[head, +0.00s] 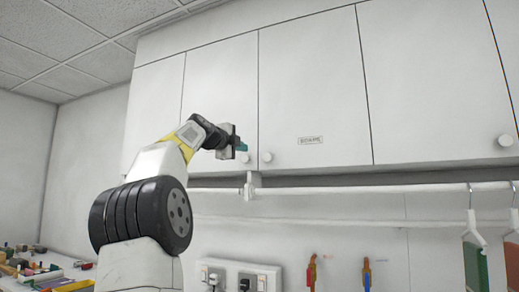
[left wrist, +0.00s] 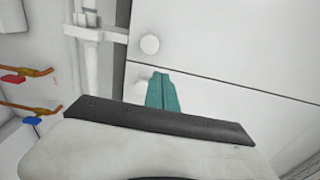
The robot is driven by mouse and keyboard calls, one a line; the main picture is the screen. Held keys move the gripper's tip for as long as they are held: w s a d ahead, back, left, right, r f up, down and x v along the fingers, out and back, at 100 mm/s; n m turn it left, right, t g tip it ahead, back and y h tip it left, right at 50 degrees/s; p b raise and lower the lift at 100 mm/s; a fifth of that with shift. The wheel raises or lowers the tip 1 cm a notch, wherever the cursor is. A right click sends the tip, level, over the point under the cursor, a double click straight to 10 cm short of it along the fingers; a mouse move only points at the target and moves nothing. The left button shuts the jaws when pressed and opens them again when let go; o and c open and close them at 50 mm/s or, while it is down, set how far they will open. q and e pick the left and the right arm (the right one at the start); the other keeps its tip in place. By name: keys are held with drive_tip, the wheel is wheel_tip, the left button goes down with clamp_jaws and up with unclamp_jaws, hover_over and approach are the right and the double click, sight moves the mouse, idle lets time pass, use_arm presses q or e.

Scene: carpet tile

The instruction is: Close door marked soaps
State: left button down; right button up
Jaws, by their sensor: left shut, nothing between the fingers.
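The cabinet door with a small label (head: 348,92) is in the middle of the head view. Its lettering is too small to read surely. The door looks flush with its neighbours, with only a thin seam beside it. Its round white knob (head: 267,157) is at its lower left corner and also shows in the left wrist view (left wrist: 139,88). My left gripper (head: 242,147), with teal fingers (left wrist: 162,92), is shut and empty just beside that knob. Whether it touches the door is unclear. My right gripper is in neither view.
A neighbouring door (head: 222,85) has its own knob (left wrist: 149,43) near my fingers. A white rail (head: 380,189) runs below the cabinets, with hanging items at right. A cluttered surface is at lower left.

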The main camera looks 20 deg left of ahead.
use_arm(q)
drive_tip(key=a, duration=0.9)
drive_tip(key=s+d+f+n+g, duration=0.35)
drive_tip(key=d+f, duration=0.45)
drive_tip(key=d, duration=0.3)
drive_tip(key=s+d+f+n+g, duration=0.2)
drive_tip(key=s+d+f+n, duration=0.2)
drive_tip(key=d+f, duration=0.5)
drive_tip(key=s+d+f+n+g, duration=0.2)
drive_tip(key=s+d+f+n, duration=0.1)
drive_tip(key=s+f, duration=0.6)
drive_tip(key=s+d+f+n+g, duration=0.2)
drive_tip(key=s+d+f+n, duration=0.1)
drive_tip(key=s+f, duration=0.7)
drive_tip(key=s+d+f+n+g, duration=0.2)
drive_tip(key=s+f+n, duration=0.3)
drive_tip(key=s+f, duration=0.5)
wheel_tip(320, 180, down, 2)
drive_tip(key=shift+s+d+f, duration=0.1)
drive_tip(key=shift+s+d, duration=0.1)
drive_tip(key=shift+d, duration=0.65)
drive_tip(key=shift+n, duration=0.25)
